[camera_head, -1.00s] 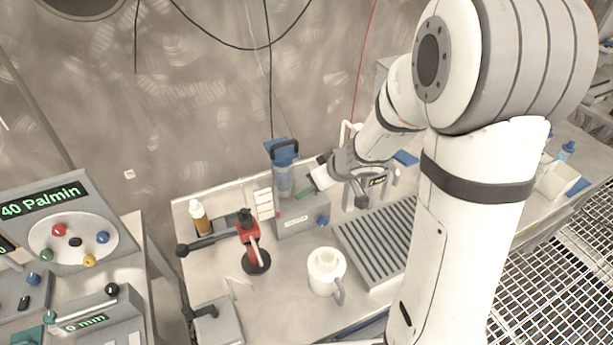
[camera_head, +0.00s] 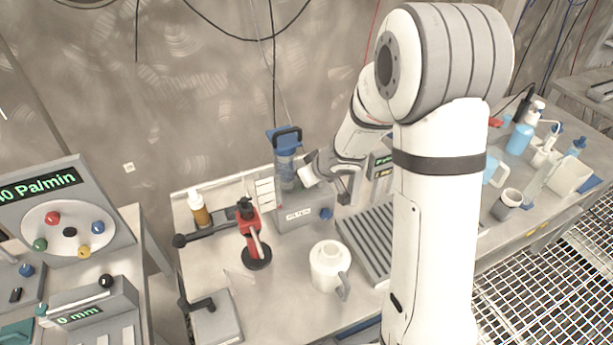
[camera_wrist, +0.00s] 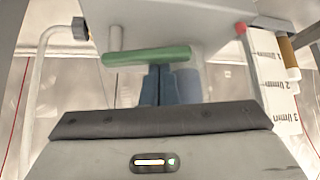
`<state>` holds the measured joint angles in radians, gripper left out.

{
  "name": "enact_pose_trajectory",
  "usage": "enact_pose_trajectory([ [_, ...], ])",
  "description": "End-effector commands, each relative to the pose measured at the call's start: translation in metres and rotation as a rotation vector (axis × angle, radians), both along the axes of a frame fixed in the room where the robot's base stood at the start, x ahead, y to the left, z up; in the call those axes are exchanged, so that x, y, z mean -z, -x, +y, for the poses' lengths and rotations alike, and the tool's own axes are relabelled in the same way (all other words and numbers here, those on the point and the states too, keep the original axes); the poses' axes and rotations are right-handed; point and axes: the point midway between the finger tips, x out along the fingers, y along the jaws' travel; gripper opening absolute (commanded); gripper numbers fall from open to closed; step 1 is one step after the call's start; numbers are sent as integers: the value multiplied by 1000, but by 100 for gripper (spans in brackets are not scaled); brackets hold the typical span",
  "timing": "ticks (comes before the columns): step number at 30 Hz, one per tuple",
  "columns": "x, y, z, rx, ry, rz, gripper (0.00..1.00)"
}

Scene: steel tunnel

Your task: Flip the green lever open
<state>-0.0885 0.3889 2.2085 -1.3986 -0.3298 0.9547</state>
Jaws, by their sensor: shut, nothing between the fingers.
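The green lever (camera_wrist: 147,57) lies almost level across the upper middle of the wrist view, in front of a pale machine face. My gripper's two blue-grey fingers (camera_wrist: 158,84) are shut together and empty. Their tips reach the lever's lower edge in the picture; I cannot tell whether they touch it. In the head view my gripper (camera_head: 308,174) is beside the blue-topped clear container (camera_head: 286,163), above the grey machine (camera_head: 305,211). The lever does not show in the head view, where my gripper covers that area.
A red-handled tool (camera_head: 250,235), a brown bottle (camera_head: 199,209) and a white jug (camera_head: 328,266) stand on the bench near the machine. A slatted drain tray (camera_head: 365,240) lies to its right. A numbered label strip (camera_wrist: 275,85) hangs at the right in the wrist view.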

Motion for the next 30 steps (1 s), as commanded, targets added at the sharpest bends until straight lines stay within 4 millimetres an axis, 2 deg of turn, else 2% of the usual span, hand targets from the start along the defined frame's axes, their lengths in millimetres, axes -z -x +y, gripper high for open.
enact_pose_trajectory([
  [30,-4,12,-7,-134,0,5,0],
])
